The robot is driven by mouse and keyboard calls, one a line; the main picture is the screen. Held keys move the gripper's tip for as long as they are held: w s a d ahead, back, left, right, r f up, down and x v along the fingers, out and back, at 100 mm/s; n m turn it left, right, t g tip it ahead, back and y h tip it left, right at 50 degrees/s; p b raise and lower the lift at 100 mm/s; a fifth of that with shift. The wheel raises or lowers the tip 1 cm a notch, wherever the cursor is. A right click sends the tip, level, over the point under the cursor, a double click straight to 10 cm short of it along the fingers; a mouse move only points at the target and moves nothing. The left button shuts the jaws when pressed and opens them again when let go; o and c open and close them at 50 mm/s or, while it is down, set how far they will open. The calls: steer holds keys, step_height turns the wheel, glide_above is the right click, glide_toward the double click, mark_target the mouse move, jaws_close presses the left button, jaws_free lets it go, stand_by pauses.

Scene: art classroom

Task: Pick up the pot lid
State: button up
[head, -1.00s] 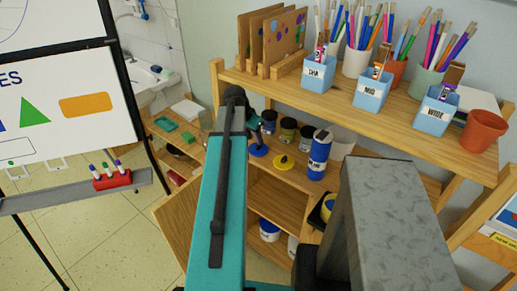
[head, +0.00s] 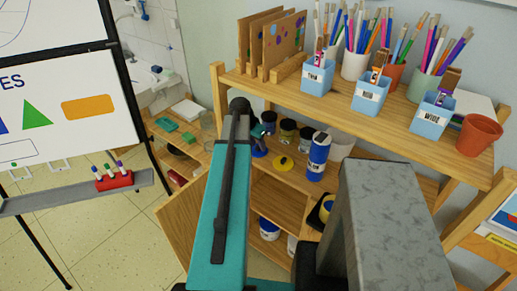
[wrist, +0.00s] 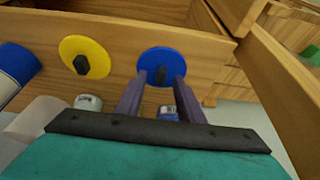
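Two flat round lids with black knobs lie on the lower wooden surface. The blue lid (wrist: 162,54) is in the upper middle of the wrist view, and it shows partly behind my arm in the head view (head: 260,153). The yellow lid (wrist: 71,47) lies to its left in the wrist view and shows in the head view (head: 283,164). My gripper (wrist: 161,76) is open, its two purple fingers pointing at the blue lid. Its black knob appears between the fingertips, with a gap on each side. Whether the fingers touch the lid, I cannot tell.
A blue bottle (head: 318,158) and several small jars (head: 287,130) stand near the lids. The shelf (head: 400,125) above carries brush cups and a terracotta pot (head: 479,137). A wooden door panel (wrist: 285,75) stands at right in the wrist view.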

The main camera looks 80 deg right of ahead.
steer(key=shift+d+f, duration=0.1)
steer(key=shift+f, duration=0.15)
stand_by(0.4)
jaws_close()
